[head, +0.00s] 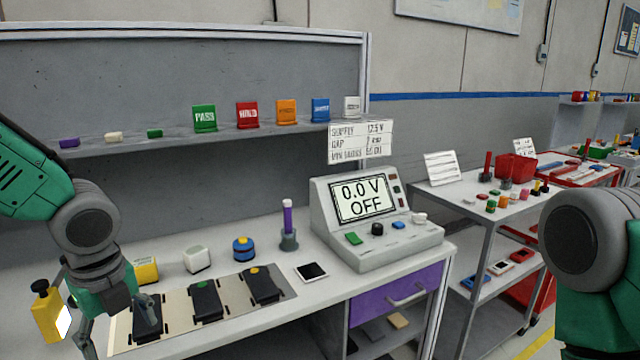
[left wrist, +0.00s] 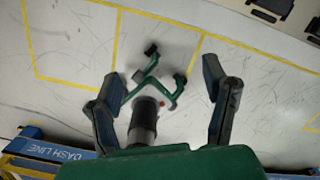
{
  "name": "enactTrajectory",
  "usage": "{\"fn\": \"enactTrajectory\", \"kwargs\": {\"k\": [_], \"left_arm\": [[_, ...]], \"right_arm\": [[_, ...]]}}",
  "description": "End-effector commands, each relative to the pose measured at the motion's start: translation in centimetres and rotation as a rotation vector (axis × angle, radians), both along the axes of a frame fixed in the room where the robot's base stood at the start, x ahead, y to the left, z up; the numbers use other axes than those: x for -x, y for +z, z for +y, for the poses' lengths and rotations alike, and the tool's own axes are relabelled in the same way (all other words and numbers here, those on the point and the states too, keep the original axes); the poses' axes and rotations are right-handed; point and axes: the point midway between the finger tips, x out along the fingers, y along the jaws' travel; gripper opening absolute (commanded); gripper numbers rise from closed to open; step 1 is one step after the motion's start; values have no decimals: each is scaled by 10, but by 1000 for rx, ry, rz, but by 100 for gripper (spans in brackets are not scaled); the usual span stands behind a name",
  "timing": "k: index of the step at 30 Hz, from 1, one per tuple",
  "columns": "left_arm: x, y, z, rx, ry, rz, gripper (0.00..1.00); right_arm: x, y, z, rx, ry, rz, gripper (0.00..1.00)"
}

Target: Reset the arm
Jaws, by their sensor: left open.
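My left arm (head: 85,225) comes in from the left in the head view and bends down at the front left of the workbench. My left gripper (head: 75,335) hangs low at its end, partly cut off by the picture's edge. In the left wrist view the two fingers of my left gripper (left wrist: 163,88) are spread wide, with nothing held between them. The grey floor (left wrist: 75,50) with yellow lines shows below them. My right arm (head: 590,250) shows at the right edge of the head view; its gripper is out of view.
A yellow device (head: 47,315) shows beside the left gripper. A cart (head: 470,205) with small parts stands at right.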

Motion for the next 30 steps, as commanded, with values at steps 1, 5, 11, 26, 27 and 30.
{"fn": "enactTrajectory", "kwargs": {"k": [1,5,11,26,27,30], "left_arm": [[3,-11,-4,15,32,12,68],[14,-38,-16,67,145,28,68],[41,-93,-41,160,418,70,68],[201,-278,-54,201,1854,12,68],[209,-283,-50,197,1917,-14,68],[220,-288,-44,194,2014,-58,68]], "right_arm": [[0,-1,0,0,0,-1,40],[0,-2,0,0,0,-1,40],[0,-3,0,0,0,0,40],[0,-10,0,0,0,0,40],[0,-10,0,0,0,0,40],[0,-10,0,0,0,0,40]]}}
